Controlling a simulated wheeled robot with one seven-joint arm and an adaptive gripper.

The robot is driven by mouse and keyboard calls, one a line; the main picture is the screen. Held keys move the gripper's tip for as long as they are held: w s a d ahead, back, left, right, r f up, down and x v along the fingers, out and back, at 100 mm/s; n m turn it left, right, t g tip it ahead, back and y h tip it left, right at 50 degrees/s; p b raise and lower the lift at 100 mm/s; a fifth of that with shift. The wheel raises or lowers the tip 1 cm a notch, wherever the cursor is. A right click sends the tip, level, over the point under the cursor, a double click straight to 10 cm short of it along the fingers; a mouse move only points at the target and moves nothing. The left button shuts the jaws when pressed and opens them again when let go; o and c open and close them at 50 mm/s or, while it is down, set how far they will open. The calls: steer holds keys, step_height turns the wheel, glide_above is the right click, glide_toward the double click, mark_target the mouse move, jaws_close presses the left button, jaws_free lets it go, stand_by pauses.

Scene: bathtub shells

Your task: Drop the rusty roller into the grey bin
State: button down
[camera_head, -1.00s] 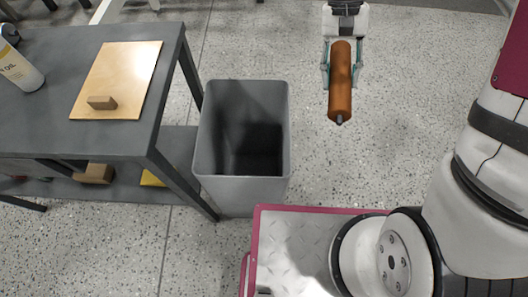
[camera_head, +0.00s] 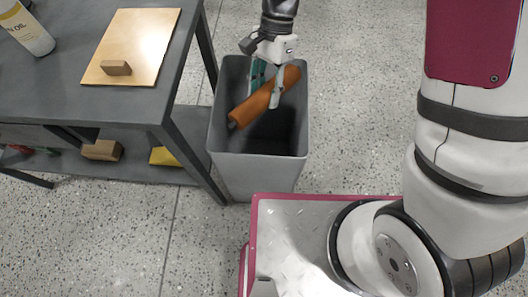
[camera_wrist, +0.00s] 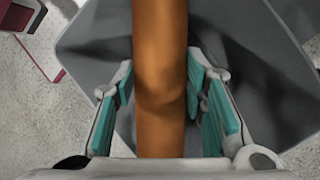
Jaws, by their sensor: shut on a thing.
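The rusty roller (camera_head: 248,107) is an orange-brown cylinder held by my gripper (camera_head: 266,92), tilted in the head view with its left end lower. It appears over the mouth of the grey bin (camera_head: 256,168), an open-topped tall bin standing on the floor. My gripper is shut on the roller; in the wrist view the teal finger pads (camera_wrist: 160,100) stand on both sides of the roller (camera_wrist: 160,45). The bin's grey inside (camera_wrist: 255,60) shows behind the roller there. How far the roller is above the rim is hard to tell.
A dark grey table (camera_head: 60,85) stands left of the bin, close to it. On it are a wooden board (camera_head: 140,40), a small brown block (camera_head: 116,68) and a white bottle (camera_head: 28,32). A lower shelf (camera_head: 130,168) holds several items. Speckled floor right of the bin is clear.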

steer(key=shift+f+b, duration=1)
steer(key=shift+f, duration=0.4)
steer(key=c, duration=0.9)
jaws_free()
steer(key=v, duration=1.2)
steer(key=shift+d, duration=0.1)
steer(key=shift+r, duration=0.1)
